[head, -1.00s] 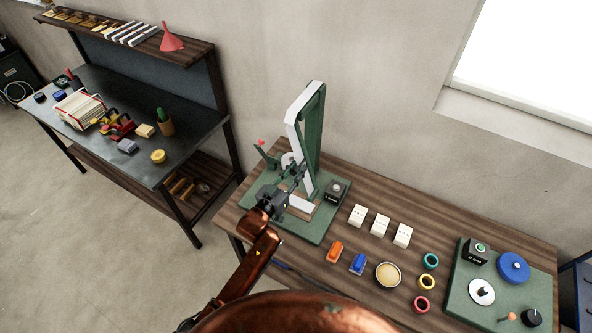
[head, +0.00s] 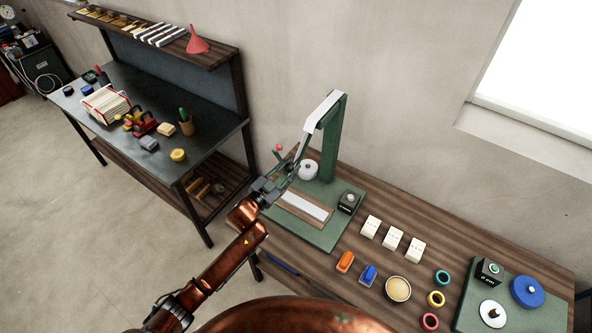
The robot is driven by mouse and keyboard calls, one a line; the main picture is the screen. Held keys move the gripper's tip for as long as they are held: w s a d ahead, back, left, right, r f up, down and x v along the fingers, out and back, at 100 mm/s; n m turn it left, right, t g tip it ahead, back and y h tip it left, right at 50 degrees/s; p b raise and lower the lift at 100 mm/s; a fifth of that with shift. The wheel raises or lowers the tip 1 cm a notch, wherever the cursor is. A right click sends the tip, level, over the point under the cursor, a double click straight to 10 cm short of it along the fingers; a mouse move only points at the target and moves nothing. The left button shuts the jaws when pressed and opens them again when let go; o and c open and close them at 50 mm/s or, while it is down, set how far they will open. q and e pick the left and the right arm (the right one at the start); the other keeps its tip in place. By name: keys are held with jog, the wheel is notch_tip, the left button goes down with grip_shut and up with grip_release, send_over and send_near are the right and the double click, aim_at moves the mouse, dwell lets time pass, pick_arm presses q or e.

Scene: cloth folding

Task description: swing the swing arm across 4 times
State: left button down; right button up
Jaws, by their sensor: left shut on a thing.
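A green stand with a tall post (head: 332,145) rises from a green base plate (head: 322,237) at the left end of the wooden table. The swing arm (head: 305,146), pale and slim, slants from the post's top down to the left. My left gripper (head: 289,172) is shut on the lower part of the swing arm, left of the post and above the plate. The fingers hide the arm's lower end. A white strip (head: 303,206) on a brown board lies on the plate below. My right gripper is out of view.
A black box with a button (head: 348,202) sits on the plate's right side. White blocks (head: 393,238), an orange piece (head: 345,262), a blue piece (head: 368,274), a round tin (head: 398,289) and rings (head: 436,299) lie to the right. A dark workbench (head: 150,115) stands at left.

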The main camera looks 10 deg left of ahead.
pick_arm(q)
jog(key=shift+w+a+r+m, duration=0.15)
jog(key=shift+a+m, duration=0.15)
jog(key=shift+a, duration=0.15)
jog(key=c, duration=1.6)
grip_release()
jog(key=v, duration=1.2)
